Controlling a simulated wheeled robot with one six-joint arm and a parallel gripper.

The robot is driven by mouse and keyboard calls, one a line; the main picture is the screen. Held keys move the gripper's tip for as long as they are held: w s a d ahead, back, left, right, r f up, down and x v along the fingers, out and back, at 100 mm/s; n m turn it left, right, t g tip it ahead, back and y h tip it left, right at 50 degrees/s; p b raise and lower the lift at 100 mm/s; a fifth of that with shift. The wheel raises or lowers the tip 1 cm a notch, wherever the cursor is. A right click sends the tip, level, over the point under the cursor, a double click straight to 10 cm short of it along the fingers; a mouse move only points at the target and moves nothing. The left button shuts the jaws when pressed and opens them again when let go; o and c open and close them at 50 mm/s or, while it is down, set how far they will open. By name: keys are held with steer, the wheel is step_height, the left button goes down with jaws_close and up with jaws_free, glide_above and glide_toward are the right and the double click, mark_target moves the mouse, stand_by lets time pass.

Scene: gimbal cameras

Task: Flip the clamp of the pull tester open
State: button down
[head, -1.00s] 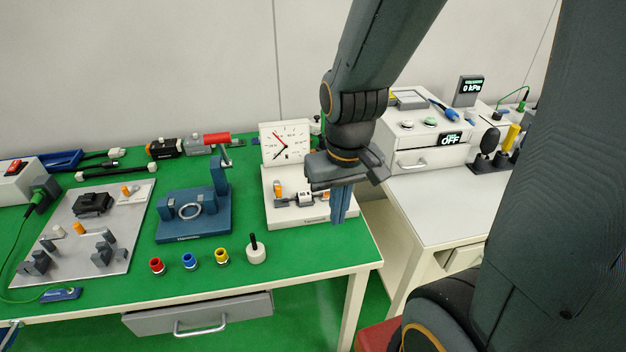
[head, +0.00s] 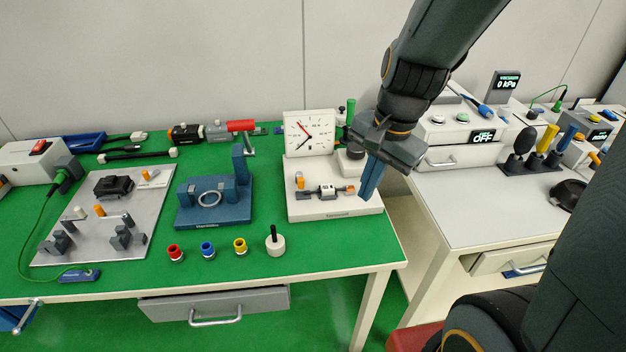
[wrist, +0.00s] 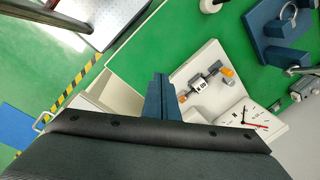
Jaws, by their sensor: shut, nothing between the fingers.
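The pull tester is a white base (head: 335,208) with a square dial (head: 309,134) behind it, at the green table's right end. On the base are a grey-and-white middle piece (head: 325,191), an upright orange part (head: 299,180) at left and a smaller orange part (head: 350,189) at right. Which of them is the clamp I cannot tell for sure. The wrist view shows the same base (wrist: 207,62), with the orange parts right of my fingers. My gripper (head: 367,193) is shut and empty, tilted, above the base's right end; it also shows in the wrist view (wrist: 159,80).
A green-handled lever (head: 351,112) stands behind the tester's right side. A blue fixture (head: 215,208) is to its left; a white knob with a black stem (head: 275,242) stands in front. Right of the table is a gap, then a white-topped bench (head: 450,205) with instruments.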

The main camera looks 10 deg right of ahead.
mark_target(300, 177)
steer(key=w+a+r+m+t+y+b, duration=0.1)
steer(key=w+a+r+m+y, duration=0.1)
steer(key=w+m, duration=0.6)
steer(key=a+m, duration=0.1)
steer(key=m, duration=0.5)
steer(key=shift+m+b, duration=0.4)
steer(key=b+x, duration=0.1)
steer(key=x, duration=0.9)
steer(key=shift+w+a+f, duration=0.1)
steer(key=shift+a, duration=0.1)
steer(key=shift+w+a+r, duration=0.25)
steer(key=shift+w+a, duration=0.45)
steer(key=shift+a, duration=0.35)
steer(key=shift+w+a+p, duration=0.35)
steer(key=shift+w+a, duration=0.1)
steer(key=shift+a, duration=0.1)
steer(key=shift+s+a, duration=0.1)
